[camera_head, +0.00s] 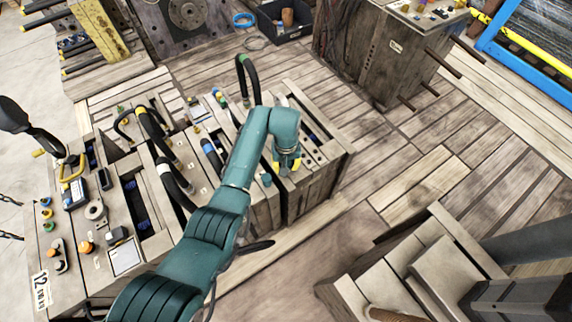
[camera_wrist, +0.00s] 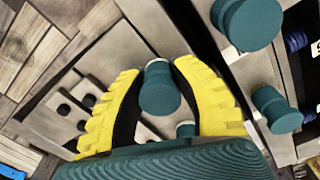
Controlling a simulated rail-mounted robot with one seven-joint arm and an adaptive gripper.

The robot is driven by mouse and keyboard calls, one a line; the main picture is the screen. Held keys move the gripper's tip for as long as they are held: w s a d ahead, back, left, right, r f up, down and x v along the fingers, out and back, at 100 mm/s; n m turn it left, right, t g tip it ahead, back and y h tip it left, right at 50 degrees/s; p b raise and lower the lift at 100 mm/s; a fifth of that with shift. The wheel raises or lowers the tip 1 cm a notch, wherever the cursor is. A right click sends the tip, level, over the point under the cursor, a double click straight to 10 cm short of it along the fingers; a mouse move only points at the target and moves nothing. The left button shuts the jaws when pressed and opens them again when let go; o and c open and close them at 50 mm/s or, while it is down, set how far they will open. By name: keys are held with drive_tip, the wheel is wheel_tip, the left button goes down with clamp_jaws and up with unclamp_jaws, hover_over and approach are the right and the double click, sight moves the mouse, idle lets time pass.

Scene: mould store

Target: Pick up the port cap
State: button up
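Several teal, knob-shaped caps show in the wrist view. One cap (camera_wrist: 160,95) lies between the two yellow fingers of my gripper (camera_wrist: 157,72). The black inner faces of the fingers are close to both its sides; I cannot tell whether they touch it. Another cap (camera_wrist: 248,22) is at the upper right, a third (camera_wrist: 275,108) is at the right, and a smaller one (camera_wrist: 186,130) shows partly below the middle cap. In the head view my gripper (camera_head: 288,163) points down over the right end of the wooden-looking block, and a teal cap (camera_head: 267,180) sits just left of it.
The long block (camera_head: 325,150) carries black hoses, handles (camera_head: 72,170), knobs and a tape roll (camera_head: 95,210). A dark bin (camera_head: 285,32) lies on the floor behind. Another block (camera_head: 385,60) with protruding rods stands at the back right. The plank floor between is clear.

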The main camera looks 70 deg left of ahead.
drive_tip(key=shift+c, duration=0.5)
wheel_tip(320, 180, up, 10)
drive_tip(key=p, duration=0.5)
